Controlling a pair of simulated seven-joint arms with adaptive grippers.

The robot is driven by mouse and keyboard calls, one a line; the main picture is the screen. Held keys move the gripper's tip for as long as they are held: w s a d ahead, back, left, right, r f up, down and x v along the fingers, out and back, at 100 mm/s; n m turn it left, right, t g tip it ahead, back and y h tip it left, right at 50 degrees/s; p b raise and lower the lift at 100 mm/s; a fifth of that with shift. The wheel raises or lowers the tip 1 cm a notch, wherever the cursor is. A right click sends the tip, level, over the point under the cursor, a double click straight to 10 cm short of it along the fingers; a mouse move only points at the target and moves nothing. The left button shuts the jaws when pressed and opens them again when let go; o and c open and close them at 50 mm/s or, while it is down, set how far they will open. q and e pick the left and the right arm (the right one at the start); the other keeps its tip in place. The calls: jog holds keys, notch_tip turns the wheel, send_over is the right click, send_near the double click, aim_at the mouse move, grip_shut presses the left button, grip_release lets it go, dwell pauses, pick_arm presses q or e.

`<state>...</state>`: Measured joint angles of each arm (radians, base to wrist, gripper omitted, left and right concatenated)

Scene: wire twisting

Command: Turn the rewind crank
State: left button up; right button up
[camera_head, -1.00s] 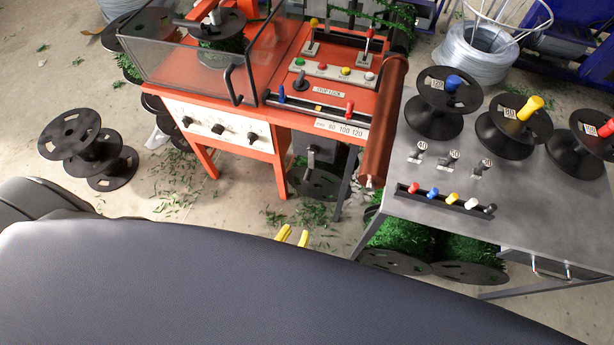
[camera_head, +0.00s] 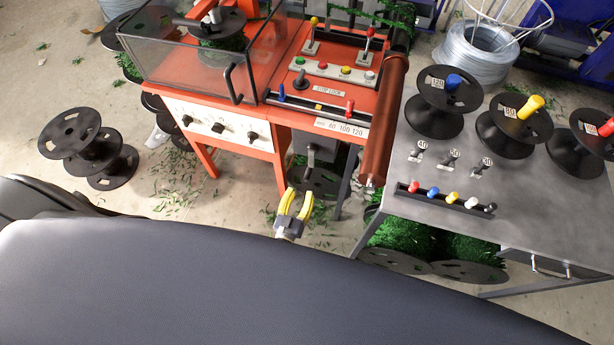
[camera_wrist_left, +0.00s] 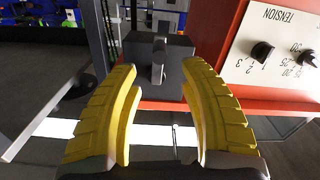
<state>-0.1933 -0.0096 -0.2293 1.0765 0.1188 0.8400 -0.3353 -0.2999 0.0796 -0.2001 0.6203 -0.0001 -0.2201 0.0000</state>
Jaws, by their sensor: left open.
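The rewind crank (camera_head: 311,156) is a grey upright lever on a dark box under the front of the orange machine (camera_head: 285,135). In the left wrist view the crank (camera_wrist_left: 158,62) stands in front of its dark grey box (camera_wrist_left: 172,50), ahead of and between my fingers. My left gripper (camera_head: 295,203) has yellow fingers and is open and empty, below and slightly left of the crank in the head view. In the left wrist view the open left gripper (camera_wrist_left: 161,105) shows both fingers apart from the crank. My right gripper is not in view.
A panel marked TENSION (camera_wrist_left: 285,45) with black knobs is right of the crank box. A grey table (camera_head: 540,210) with black spools stands at the right. Loose black spools (camera_head: 92,155) stand on the floor at the left. An orange roller (camera_head: 381,125) hangs beside the machine.

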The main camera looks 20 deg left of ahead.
aim_at(307, 175)
pick_arm(q)
jog(key=shift+w, duration=3.95)
jog(key=shift+c, duration=0.3)
grip_shut()
